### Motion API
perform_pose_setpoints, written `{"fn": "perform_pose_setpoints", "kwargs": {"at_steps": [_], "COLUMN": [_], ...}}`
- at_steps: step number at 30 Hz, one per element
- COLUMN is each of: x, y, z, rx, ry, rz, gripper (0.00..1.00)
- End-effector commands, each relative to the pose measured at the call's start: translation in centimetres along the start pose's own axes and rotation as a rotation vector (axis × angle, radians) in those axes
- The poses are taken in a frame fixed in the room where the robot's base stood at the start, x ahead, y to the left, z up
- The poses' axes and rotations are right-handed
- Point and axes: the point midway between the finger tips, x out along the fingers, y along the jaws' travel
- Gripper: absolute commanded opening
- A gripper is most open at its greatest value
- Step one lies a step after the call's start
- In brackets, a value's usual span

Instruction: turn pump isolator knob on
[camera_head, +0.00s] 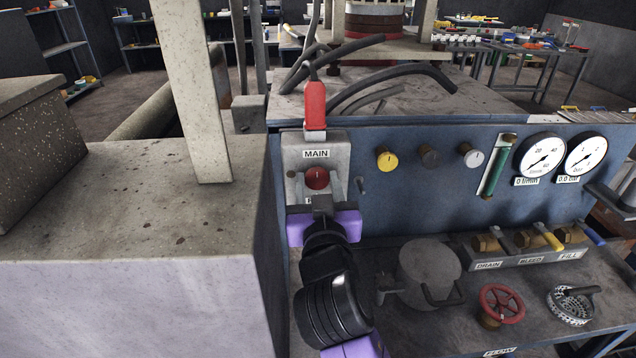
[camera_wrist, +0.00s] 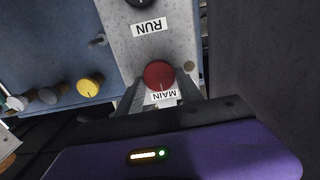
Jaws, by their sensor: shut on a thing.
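A round red knob (camera_head: 317,178) with a small pale mark sits under the MAIN label (camera_head: 316,154) on a grey plate (camera_head: 293,165) of the blue panel. No label reading "pump isolator" can be read. In the head view the pale mark stands about upright, on the MAIN side. My gripper (camera_head: 322,188) reaches up to the plate from below, with one finger on each side of the red knob. It is shut on the knob. The wrist view shows the red knob (camera_wrist: 158,72) between the grey fingers, with its mark toward the MAIN label.
A black knob (camera_wrist: 142,2) and the RUN label (camera_wrist: 149,27) are on the same plate. Yellow (camera_head: 386,159), dark and white knobs and two gauges (camera_head: 541,154) sit to the right. A red plug-like part (camera_head: 315,105) is above. A concrete block (camera_head: 130,215) stands close left.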

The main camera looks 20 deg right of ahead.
Motion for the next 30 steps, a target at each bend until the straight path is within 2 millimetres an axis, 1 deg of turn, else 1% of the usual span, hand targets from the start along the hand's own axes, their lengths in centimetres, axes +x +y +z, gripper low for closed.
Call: {"fn": "perform_pose_setpoints", "kwargs": {"at_steps": [5,11,30], "x": [-0.01,-0.01,-0.01], "y": [-0.03,-0.09,-0.35], "z": [-0.12,-0.15,-0.11], "rx": [-0.070,-0.218,-0.823], "ry": [-0.001,-0.002,-0.002], "rz": [0.000,0.000,-0.001], "gripper": [0.03,0.03,0.03]}}
